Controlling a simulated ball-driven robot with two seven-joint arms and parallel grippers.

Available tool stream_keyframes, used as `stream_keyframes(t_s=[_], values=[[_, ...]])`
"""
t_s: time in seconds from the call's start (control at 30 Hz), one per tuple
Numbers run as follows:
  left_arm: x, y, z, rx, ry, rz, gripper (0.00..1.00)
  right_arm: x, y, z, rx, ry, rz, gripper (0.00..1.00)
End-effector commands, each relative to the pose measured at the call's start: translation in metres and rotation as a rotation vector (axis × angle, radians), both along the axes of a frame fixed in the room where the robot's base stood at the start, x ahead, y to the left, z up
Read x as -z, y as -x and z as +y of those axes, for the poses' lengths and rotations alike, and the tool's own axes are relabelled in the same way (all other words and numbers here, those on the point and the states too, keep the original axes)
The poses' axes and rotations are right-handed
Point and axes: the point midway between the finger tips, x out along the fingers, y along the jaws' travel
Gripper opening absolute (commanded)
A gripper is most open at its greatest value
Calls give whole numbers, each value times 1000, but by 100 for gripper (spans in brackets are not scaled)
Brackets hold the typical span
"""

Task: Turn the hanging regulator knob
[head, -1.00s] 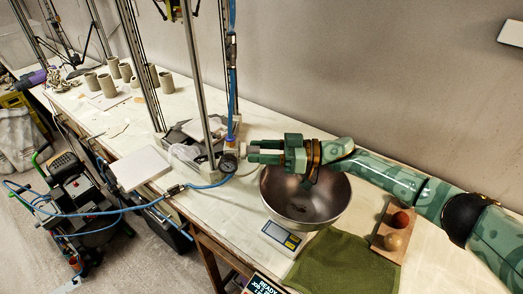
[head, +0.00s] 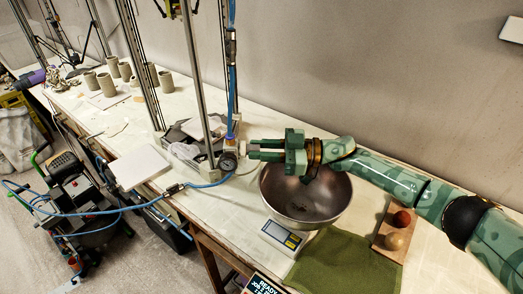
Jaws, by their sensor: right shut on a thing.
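The regulator (head: 230,149) hangs at the end of a blue air hose beside the metal frame, with a round gauge (head: 228,163) at its lower front. Its knob is on the right side, facing my right gripper, and is mostly hidden by the fingers. My right gripper (head: 252,149) reaches in from the right, pointing left. Its fingers are shut on the knob, one above the other in the picture. My left gripper is not in view.
A steel bowl (head: 305,205) stands under my right wrist. A scale (head: 283,237), a green cloth (head: 345,262) and a wooden holder with two balls (head: 393,243) are near it. Metal posts (head: 200,80) and a blue hose (head: 205,185) are close on the left.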

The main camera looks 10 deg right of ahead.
Motion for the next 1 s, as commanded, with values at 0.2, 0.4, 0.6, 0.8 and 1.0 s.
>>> stream_keyframes(t_s=[0.2, 0.4, 0.6, 0.8, 1.0], values=[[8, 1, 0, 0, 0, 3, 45, 2, 0, 0, 0, 22, -155, 1], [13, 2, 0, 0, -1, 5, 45, 2, 0, 0, 1, 37, -263, 1], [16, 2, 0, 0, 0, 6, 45, 1, 0, 0, 1, 47, -326, 1], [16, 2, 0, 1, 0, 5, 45, 0, 0, 0, 1, 49, -346, 1], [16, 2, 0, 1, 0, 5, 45, 0, 0, 0, 1, 50, -347, 1]])
